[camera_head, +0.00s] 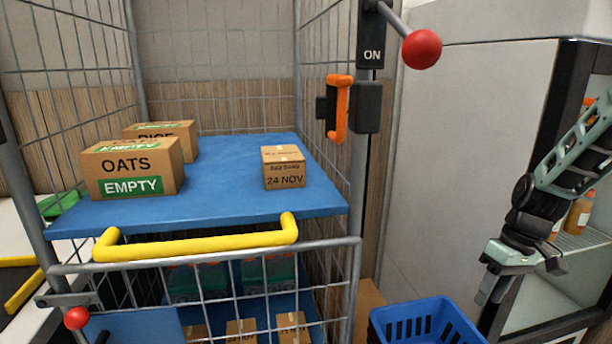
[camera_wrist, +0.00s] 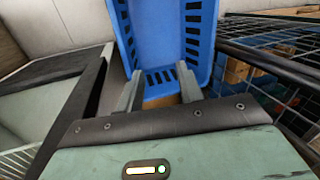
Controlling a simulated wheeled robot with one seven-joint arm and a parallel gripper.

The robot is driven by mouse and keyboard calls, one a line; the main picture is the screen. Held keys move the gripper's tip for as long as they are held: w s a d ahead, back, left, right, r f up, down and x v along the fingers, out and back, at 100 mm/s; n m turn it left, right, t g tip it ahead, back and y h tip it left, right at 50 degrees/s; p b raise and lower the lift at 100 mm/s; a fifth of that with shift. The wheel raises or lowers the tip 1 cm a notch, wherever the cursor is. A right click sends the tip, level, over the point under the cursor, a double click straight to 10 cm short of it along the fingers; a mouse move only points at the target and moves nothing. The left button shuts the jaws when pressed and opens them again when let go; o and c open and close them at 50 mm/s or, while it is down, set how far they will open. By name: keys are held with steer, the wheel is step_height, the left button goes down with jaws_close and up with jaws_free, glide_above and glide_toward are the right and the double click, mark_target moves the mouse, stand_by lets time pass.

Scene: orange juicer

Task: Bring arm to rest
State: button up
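My arm (camera_head: 537,200) comes in from the right edge of the head view and bends down. My gripper (camera_head: 492,291) hangs with its fingers downward, in front of the open cabinet and to the upper right of the blue basket. In the wrist view my gripper (camera_wrist: 159,76) has its two fingers apart, with nothing between them. The blue basket (camera_wrist: 178,30) lies beyond the fingertips in that view. I cannot see any contact between them.
A wire cage cart with a blue shelf (camera_head: 220,185) holds an OATS box (camera_head: 130,168), a box behind it and a small 24 NOV box (camera_head: 284,168). The blue basket (camera_head: 425,322) stands low right of the cart. The cabinet shelf (camera_head: 580,245) holds bottles (camera_head: 579,213).

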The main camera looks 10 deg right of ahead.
steer(key=a+r+n+h+p, duration=0.15)
steer(key=a+r, duration=0.35)
steer(key=a, duration=0.6)
steer(key=s+a+r+n+p, duration=0.1)
steer(key=s+a+r, duration=0.1)
steer(key=s+a, duration=0.4)
steer(key=s+a+r+n+p, duration=0.1)
steer(key=s+a+r+n, duration=0.1)
steer(key=s+a, duration=0.4)
steer(key=s+a+r+n+h+p, duration=0.1)
steer(key=s+a+r, duration=0.3)
steer(key=s+a, duration=0.2)
steer(key=shift+a+r+t, duration=0.25)
steer(key=shift+a+t, duration=0.05)
steer(key=shift+a, duration=0.5)
steer(key=shift+n, duration=0.25)
